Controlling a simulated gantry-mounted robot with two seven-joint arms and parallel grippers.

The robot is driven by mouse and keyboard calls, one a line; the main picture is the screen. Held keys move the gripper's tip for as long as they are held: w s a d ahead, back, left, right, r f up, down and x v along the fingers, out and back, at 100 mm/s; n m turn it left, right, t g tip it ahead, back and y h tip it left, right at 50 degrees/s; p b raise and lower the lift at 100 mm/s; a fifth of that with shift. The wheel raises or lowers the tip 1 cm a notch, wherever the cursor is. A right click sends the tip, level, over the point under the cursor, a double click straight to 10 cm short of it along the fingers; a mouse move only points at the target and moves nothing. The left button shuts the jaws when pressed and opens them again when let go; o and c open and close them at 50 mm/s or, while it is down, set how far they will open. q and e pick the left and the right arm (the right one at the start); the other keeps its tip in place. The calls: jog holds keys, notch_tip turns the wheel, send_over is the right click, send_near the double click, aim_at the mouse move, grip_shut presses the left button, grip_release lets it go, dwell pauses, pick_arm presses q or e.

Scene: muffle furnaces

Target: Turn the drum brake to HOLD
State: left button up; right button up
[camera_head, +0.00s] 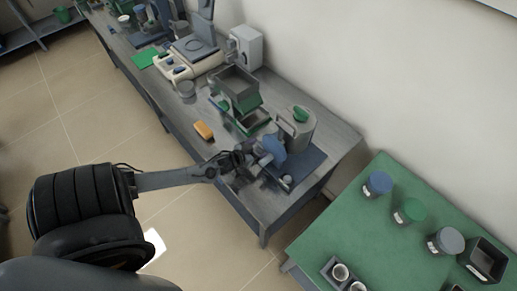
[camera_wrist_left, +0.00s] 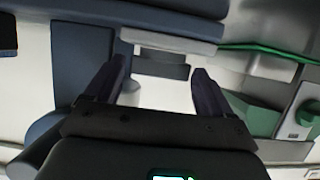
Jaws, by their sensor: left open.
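My left gripper (camera_head: 250,157) reaches in from the left over the bench, close to a blue rounded part (camera_head: 271,149) beside a grey drum-like vessel (camera_head: 299,130) with a green piece on top. In the left wrist view the two dark fingers of the gripper (camera_wrist_left: 158,88) stand apart with nothing gripped. A pale grey bar (camera_wrist_left: 170,42) with a darker block under it lies beyond the fingertips. I cannot tell which part is the drum brake or read any HOLD mark. My right gripper is not in view.
A grey-green hopper machine (camera_head: 236,88) stands behind the gripper on the bench, with an orange block (camera_head: 203,131) at the bench's near edge. A balance-like device (camera_head: 190,58) is further back. A green table (camera_head: 350,222) with lidded jars is at the right.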

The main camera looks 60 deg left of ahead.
aim_at(260, 143)
pick_arm(q)
jog(key=c, duration=0.8)
